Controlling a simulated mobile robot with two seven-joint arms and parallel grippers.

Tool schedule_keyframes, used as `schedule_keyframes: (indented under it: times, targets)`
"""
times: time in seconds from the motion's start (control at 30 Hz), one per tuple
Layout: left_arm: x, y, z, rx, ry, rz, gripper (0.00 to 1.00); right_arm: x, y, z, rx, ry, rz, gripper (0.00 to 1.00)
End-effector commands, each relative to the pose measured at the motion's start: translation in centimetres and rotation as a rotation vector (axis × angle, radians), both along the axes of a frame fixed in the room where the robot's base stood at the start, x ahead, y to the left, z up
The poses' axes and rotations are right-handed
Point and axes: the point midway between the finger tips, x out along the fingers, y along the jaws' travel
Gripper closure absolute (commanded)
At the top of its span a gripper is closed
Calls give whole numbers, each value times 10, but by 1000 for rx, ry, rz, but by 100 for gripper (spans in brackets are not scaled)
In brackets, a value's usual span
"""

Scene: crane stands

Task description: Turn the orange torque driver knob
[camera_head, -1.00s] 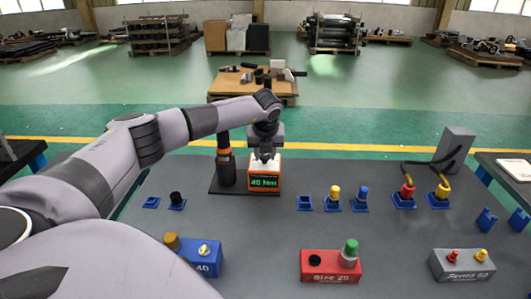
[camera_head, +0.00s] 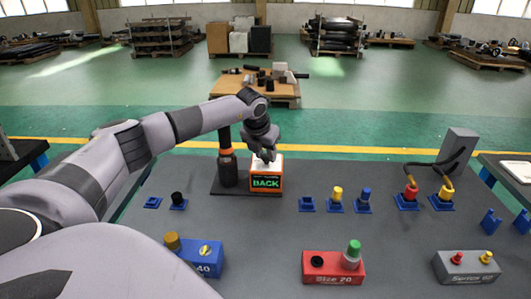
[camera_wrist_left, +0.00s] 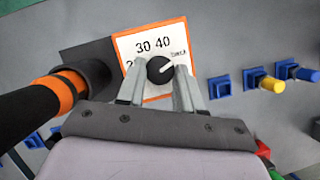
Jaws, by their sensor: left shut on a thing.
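The orange box (camera_head: 266,184) with a white top stands at the back of the grey table, and its front display reads BACK. On its top is a round black knob (camera_wrist_left: 158,70) with a white pointer, seen in the left wrist view. The pointer aims up and right toward the "back" mark, past the printed 30 and 40. My left gripper (camera_head: 265,158) is over the box, shut on the knob, with one finger on each side of it. In the head view the gripper hides the knob. The torque driver (camera_head: 227,165), black with an orange ring, stands upright left of the box. My right gripper is not in view.
Blue holders with a black, a yellow (camera_head: 336,194) and a blue piece stand on both sides of the box. A blue 40 block (camera_head: 205,262), a red Size 20 block (camera_head: 320,272) and a grey block (camera_head: 468,271) are in front. The middle of the table is clear.

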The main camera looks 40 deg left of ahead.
Motion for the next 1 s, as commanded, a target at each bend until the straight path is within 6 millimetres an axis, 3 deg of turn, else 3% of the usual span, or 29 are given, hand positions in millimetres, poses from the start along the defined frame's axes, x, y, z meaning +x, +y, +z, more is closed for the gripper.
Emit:
schedule_keyframes:
  times: [0.3, 0.33, 0.4, 0.73, 1.0]
  targets:
    - [0, 1, 1, 2, -3, -2, 95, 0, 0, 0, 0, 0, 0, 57]
    - [0, 1, 1, 2, -3, -2, 55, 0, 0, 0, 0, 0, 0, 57]
    - [0, 1, 1, 1, -3, -1, 39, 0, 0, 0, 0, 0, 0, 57]
    - [-1, 0, 3, 0, -2, -1, 39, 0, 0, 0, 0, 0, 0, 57]
    - [-13, -3, 36, 2, -5, -1, 39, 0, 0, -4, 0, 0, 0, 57]
